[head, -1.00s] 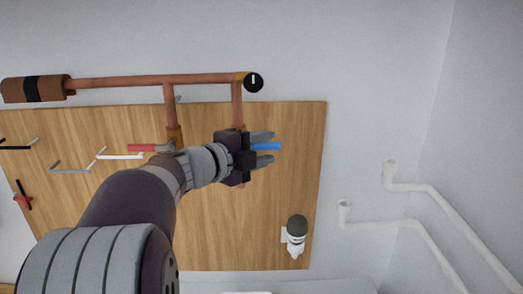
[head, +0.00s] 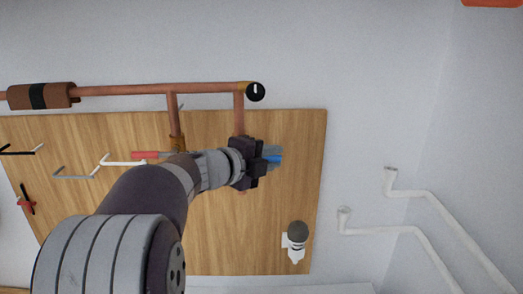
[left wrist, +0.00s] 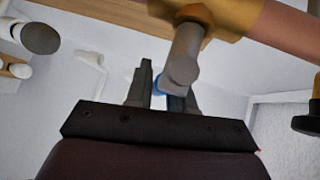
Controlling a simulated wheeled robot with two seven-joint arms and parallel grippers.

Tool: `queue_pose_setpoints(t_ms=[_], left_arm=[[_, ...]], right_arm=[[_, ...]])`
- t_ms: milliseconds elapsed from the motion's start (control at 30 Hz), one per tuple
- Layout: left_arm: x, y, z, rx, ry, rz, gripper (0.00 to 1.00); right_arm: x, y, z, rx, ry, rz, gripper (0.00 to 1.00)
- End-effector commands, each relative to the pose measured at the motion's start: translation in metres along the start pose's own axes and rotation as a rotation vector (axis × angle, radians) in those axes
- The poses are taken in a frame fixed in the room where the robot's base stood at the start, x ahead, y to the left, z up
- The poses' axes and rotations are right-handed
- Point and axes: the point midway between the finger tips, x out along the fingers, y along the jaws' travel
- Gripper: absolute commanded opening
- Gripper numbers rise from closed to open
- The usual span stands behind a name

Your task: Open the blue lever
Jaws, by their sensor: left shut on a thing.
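The blue lever (head: 272,160) belongs to the right-hand valve on the copper pipe, in front of the wooden board. My left gripper (head: 273,156) is shut on the blue lever, its fingers pointing right in the head view. Most of the lever is hidden by the fingers. In the left wrist view a bit of blue lever (left wrist: 158,86) shows between the fingers (left wrist: 164,92), beside a grey valve stem (left wrist: 185,55) under a brass valve body (left wrist: 215,14). My right gripper is in no view.
A red lever (head: 146,155) on a second valve is left of my gripper. Copper pipes (head: 205,89) run above, ending at a black round cap (head: 255,92). A grey-topped fixture (head: 297,235) is low on the board. White wall pipes (head: 410,188) stand at right.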

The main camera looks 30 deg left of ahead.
Motion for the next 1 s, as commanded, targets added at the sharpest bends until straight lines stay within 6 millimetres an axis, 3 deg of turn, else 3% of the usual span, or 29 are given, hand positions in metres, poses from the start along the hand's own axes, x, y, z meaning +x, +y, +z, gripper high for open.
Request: queue_pose_setpoints(t_ms=[33, 100, 467, 633, 800, 1000], left_arm=[[-0.001, -0.004, 0.000, 0.029, -0.008, 0.036, 0.00], [-0.001, 0.002, 0.001, 0.072, -0.020, 0.080, 0.00], [0.001, 0.012, 0.002, 0.120, -0.034, 0.124, 0.00], [-0.002, 0.010, 0.004, 0.181, -0.051, 0.190, 0.00], [-0.002, 0.021, 0.007, 0.284, -0.079, 0.293, 0.00], [-0.002, 0.030, 0.009, 0.328, -0.091, 0.334, 0.00]], right_arm=[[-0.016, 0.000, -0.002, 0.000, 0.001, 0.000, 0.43], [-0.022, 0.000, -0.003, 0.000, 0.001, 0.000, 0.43], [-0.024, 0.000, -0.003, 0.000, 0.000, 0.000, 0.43], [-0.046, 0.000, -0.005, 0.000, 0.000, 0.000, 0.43], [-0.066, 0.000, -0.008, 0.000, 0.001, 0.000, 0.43], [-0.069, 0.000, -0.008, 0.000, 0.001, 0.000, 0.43]])
